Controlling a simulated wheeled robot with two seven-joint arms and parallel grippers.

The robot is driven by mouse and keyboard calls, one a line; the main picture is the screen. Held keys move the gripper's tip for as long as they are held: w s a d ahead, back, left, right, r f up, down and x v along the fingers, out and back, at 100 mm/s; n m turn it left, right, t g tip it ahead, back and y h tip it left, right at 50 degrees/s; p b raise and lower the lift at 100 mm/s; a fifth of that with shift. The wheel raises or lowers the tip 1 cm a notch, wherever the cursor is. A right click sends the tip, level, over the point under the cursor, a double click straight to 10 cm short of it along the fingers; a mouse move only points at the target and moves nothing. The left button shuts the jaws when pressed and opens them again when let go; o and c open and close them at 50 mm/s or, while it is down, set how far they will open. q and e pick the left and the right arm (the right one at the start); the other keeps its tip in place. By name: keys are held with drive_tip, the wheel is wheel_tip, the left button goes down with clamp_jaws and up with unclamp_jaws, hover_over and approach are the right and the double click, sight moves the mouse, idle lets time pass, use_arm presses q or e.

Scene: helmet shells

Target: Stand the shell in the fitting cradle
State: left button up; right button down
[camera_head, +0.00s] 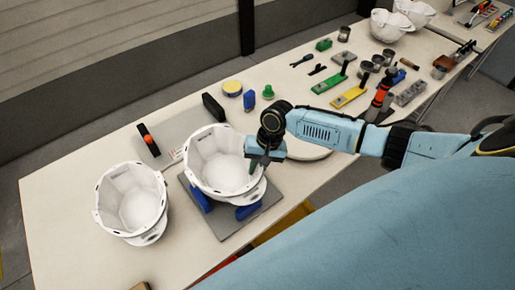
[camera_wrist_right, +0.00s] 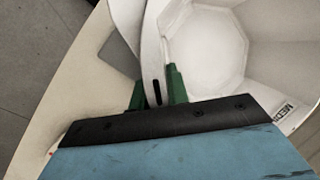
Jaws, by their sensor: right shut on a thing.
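A white helmet shell (camera_head: 208,150), open side up, stands over the fitting cradle, a grey plate (camera_head: 228,224) with blue supports (camera_head: 201,198). I cannot tell whether the shell rests on the supports or hangs slightly above them. My right gripper (camera_head: 250,188) is shut on the shell's near right rim, one green finger inside and one outside. In the right wrist view the fingers (camera_wrist_right: 157,92) pinch the white wall (camera_wrist_right: 151,50) beside a dark slot. The shell's inside (camera_wrist_right: 208,45) shows to the right. My left gripper is not in view.
A second white shell (camera_head: 133,200) stands left of the cradle, close by. A black block (camera_head: 213,107), a yellow-topped tin (camera_head: 232,88) and a black stand with an orange knob (camera_head: 148,140) lie behind. Several tools and more shells (camera_head: 390,24) fill the table's far right.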

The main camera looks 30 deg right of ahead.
drive_tip(key=shift+f, duration=0.85)
drive_tip(key=c, duration=1.3)
unclamp_jaws()
drive_tip(key=v, duration=1.3)
drive_tip(key=shift+d+r, duration=0.1)
drive_tip(key=shift+r, duration=0.1)
